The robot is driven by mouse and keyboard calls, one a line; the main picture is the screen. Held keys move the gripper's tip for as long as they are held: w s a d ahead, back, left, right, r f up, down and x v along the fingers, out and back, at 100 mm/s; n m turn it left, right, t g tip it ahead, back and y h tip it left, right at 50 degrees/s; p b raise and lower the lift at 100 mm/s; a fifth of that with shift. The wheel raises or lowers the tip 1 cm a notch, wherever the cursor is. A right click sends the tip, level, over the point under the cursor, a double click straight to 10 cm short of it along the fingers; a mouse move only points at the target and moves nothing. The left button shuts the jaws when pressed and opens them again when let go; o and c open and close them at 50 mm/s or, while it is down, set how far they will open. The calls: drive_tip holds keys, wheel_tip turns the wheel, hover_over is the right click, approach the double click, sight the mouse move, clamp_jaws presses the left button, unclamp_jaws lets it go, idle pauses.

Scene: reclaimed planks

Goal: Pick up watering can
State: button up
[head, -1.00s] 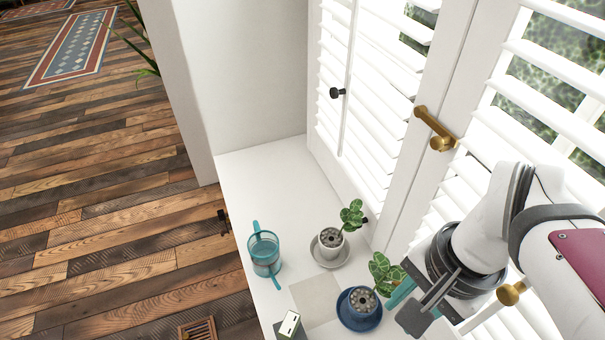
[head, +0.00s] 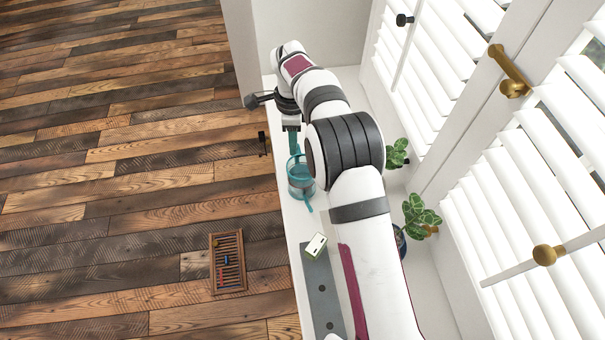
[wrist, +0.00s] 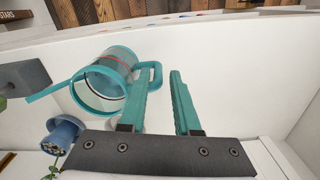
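The watering can (head: 302,187) is a clear teal-tinted vessel with a teal rim, spout and handle. It stands on the white sill. In the wrist view the watering can (wrist: 104,84) is at upper left, its spout pointing left and its handle loop toward my fingers. My gripper (head: 292,145) is above the can's far side. In the wrist view my gripper (wrist: 163,78) has two teal fingers apart, with a gap between them. The handle loop shows beside the left finger, partly in that gap. I cannot tell if they touch.
A leafy potted plant (head: 420,216) and another plant (head: 397,152) stand right of my arm, by the shutters (head: 440,80). A small white-and-green box (head: 315,245) is in front of the can. A blue pot (wrist: 62,135) shows at lower left. The sill drops to the floor at left.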

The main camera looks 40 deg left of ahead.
drive_tip(key=f, duration=0.5)
drive_tip(key=shift+w+d+f, duration=0.1)
drive_tip(key=shift+d+f, duration=0.2)
drive_tip(key=shift+d, duration=0.05)
clamp_jaws()
drive_tip(key=shift+r, duration=0.1)
idle(0.8)
